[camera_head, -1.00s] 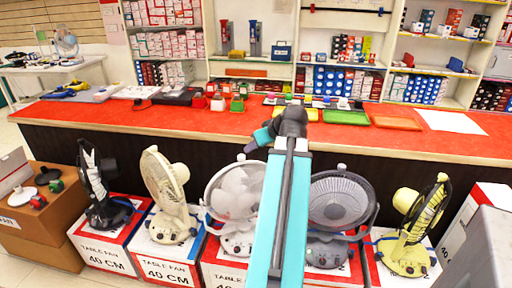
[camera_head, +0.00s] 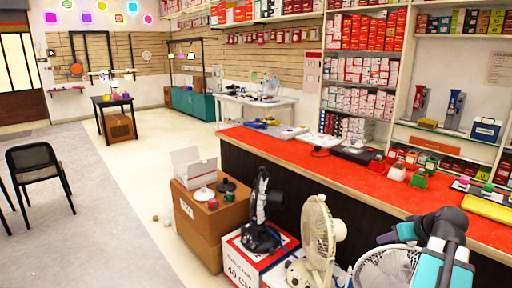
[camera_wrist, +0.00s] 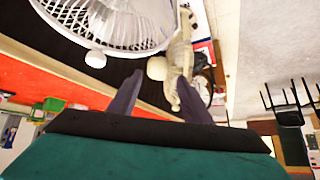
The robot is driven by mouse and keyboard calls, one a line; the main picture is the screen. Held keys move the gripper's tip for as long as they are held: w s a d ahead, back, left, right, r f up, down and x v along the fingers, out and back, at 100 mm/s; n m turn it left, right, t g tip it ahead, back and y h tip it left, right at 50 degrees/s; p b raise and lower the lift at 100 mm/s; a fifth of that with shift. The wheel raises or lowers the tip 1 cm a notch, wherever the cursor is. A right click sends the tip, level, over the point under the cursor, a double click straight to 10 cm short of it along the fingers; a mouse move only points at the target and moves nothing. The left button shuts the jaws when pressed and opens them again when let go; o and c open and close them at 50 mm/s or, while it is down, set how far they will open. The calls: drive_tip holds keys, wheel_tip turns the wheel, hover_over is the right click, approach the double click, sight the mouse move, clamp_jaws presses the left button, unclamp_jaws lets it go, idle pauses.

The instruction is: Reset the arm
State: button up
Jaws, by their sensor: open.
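My arm shows at the lower right of the head view, folded, with its dark wrist in front of the red counter (camera_head: 330,177). My gripper (camera_head: 388,237) points left there, above a white round fan (camera_head: 385,270). In the wrist view, the two dark fingers of my gripper (camera_wrist: 158,88) stand apart with nothing between them. Beyond them are the white fan cage (camera_wrist: 110,22) at the top left and a cream fan (camera_wrist: 181,62). The wrist picture looks tilted, with the counter at the left.
A black fan (camera_head: 262,212) and a cream fan (camera_head: 318,240) stand on boxes before the counter. Brown cartons (camera_head: 205,222) stand at its left end. A black chair (camera_head: 38,170) is at the far left. The floor (camera_head: 110,215) between chair and cartons is mostly clear.

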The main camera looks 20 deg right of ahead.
drive_tip(key=w+a+f+n+g+y, duration=0.1)
drive_tip(key=w+a+f+y, duration=0.1)
drive_tip(key=w+a+f, duration=0.5)
drive_tip(key=w+a+f+n+g+y, duration=0.2)
drive_tip(key=a+f, duration=0.7)
drive_tip(key=a, duration=0.2)
drive_tip(key=s+a+f+n+g+y, duration=0.1)
drive_tip(key=s+a+f+n+g, duration=0.15)
drive_tip(key=a+f, duration=1.35)
drive_tip(key=s+a+f+g+p, duration=0.1)
drive_tip(key=s+a+f+g, duration=0.5)
drive_tip(key=s+a+f, duration=0.7)
drive_tip(key=s+f+m+g+h, duration=0.1)
drive_tip(key=s+f+h, duration=0.1)
drive_tip(key=s, duration=0.4)
drive_tip(key=s+f+m+g+h, duration=0.1)
drive_tip(key=s+f, duration=0.4)
drive_tip(key=s, duration=0.1)
drive_tip(key=shift+a+m+h, duration=0.35)
drive_tip(key=shift+h, duration=0.05)
